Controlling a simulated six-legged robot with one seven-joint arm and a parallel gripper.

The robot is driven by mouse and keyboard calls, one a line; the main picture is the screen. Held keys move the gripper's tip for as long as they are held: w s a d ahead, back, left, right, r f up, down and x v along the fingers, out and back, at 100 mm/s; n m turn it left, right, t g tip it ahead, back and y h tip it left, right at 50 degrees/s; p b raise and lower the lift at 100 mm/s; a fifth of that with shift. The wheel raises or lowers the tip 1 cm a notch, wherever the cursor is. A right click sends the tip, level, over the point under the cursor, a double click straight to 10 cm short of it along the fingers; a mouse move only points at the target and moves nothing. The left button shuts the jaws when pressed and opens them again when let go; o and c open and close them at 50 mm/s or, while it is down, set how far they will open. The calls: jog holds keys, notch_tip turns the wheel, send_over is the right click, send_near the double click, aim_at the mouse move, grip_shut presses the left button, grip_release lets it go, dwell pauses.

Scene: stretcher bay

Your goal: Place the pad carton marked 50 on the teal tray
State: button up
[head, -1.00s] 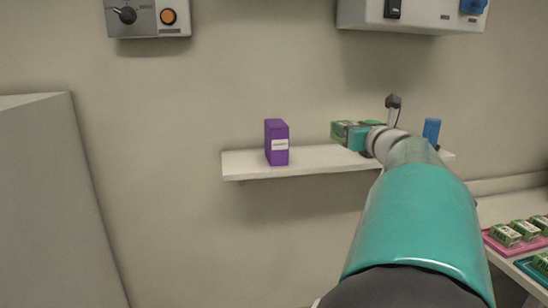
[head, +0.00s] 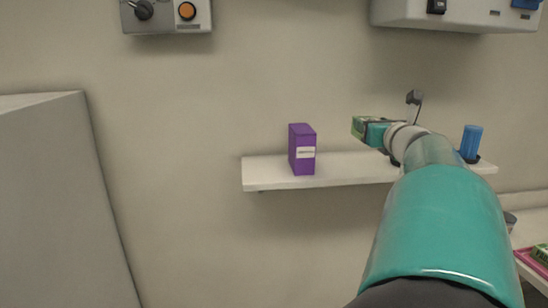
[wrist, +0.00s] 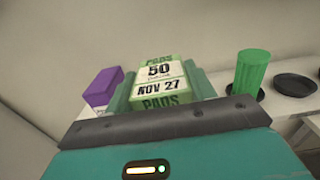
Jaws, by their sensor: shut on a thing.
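The pad carton marked 50 (wrist: 160,72) is a green and cream box reading "PADS" and "NOV 27" in the wrist view. My gripper (wrist: 163,88) is shut on it, with green-teal fingers on both sides. In the head view the carton (head: 358,127) shows its green end beyond my gripper (head: 372,131), above the shelf (head: 268,175). My arm hides part of both. The teal tray is not in view now.
A purple box (head: 302,150) stands on the shelf left of my gripper. A blue cup (head: 471,142) stands at its right end. The wrist view shows a green cup (wrist: 252,72) and a dark dish (wrist: 295,85). A pink tray (head: 527,262) holding a green carton is at lower right.

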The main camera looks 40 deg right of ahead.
jog(key=w+f, duration=0.2)
jog(key=w, duration=0.1)
jog(key=w+f, duration=0.5)
jog(key=w, duration=0.1)
jog(key=shift+w+d+f, duration=0.15)
jog(key=shift+d+f, duration=0.05)
jog(key=shift+d, duration=0.2)
jog(key=f, duration=0.1)
jog(key=w+f, duration=0.1)
jog(key=f, duration=0.1)
jog(key=shift+f, duration=0.5)
jog(key=shift+s+f, duration=0.1)
jog(key=shift+s, duration=0.05)
jog(key=o, duration=0.7)
jog(key=shift+f, duration=0.1)
jog(key=shift+c, duration=0.2)
jog(key=o, duration=0.4)
jog(key=shift+o, duration=0.2)
